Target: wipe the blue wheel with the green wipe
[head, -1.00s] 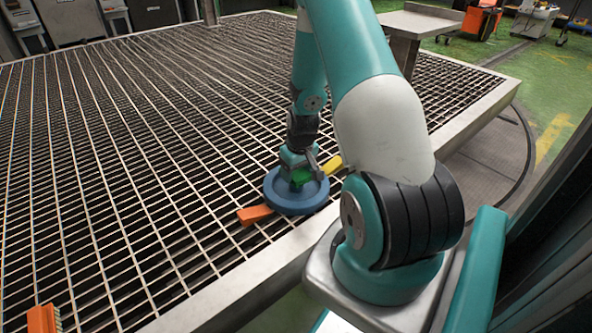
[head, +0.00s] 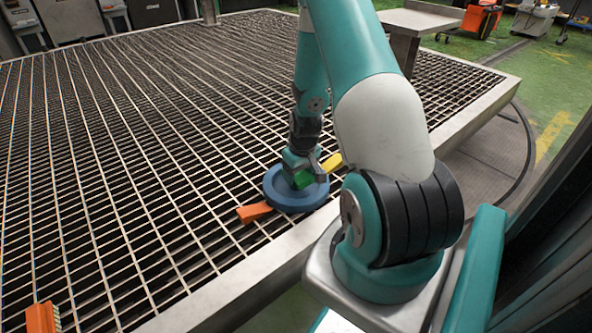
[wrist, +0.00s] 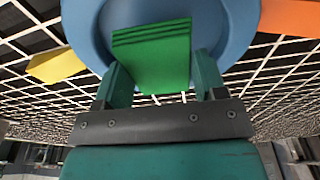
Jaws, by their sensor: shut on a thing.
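The blue wheel (head: 283,199) lies flat on the metal grating, close to its front edge, in the head view. It also fills the top of the wrist view (wrist: 238,25). My gripper (wrist: 152,88) is shut on the green wipe (wrist: 152,50), which shows as a folded stack between the two fingers. In the head view the green wipe (head: 303,180) is over the wheel's upper face. I cannot tell whether it presses on the wheel. My gripper hides part of the wheel.
An orange block (head: 254,212) lies at the wheel's left, and a yellow piece (head: 331,163) at its right. An orange brush (head: 42,318) is at the lower left. The grating (head: 130,150) is clear to the left and behind. A metal table (head: 420,20) stands at the back.

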